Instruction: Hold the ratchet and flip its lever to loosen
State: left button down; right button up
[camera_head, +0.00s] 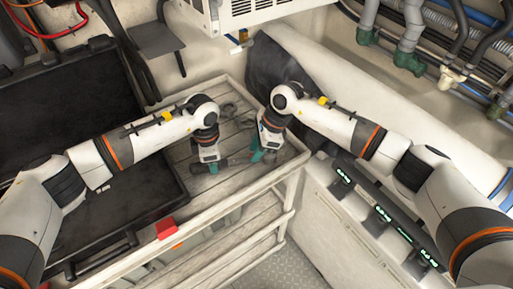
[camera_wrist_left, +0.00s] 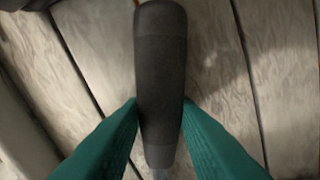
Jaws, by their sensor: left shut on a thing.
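The ratchet has a dark grey, rounded handle (camera_wrist_left: 160,70) with a metal shaft starting at the bottom edge of the left wrist view. In the head view the ratchet (camera_head: 238,160) lies low over the slatted wooden shelf, mostly hidden by my grippers. My left gripper (camera_head: 213,167) is shut on the handle, with its teal fingers (camera_wrist_left: 160,112) on either side of it. My right gripper (camera_head: 258,155) points down at the ratchet's right end. Whether its fingers are open or shut, or touch the ratchet, is too small to tell.
Small grey metal pieces (camera_head: 229,109) lie behind on the shelf (camera_head: 225,185), which has a raised rim. A large open black case (camera_head: 125,215) is at the left. A red block (camera_head: 166,228) is near the case. A white wall unit (camera_head: 250,12) hangs above at the back.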

grip_shut()
jog(key=shift+n, duration=0.4)
jog(key=shift+s+d+n+g+h, duration=0.15)
jog(key=shift+n+g, duration=0.35)
jog(key=shift+n, duration=0.75)
jog(key=shift+a+n+g+h, duration=0.1)
jog(key=shift+n+g+h, duration=0.3)
jog(key=shift+n, duration=0.85)
grip_release()
jog(key=shift+y, duration=0.25)
jog(key=shift+d+r, duration=0.1)
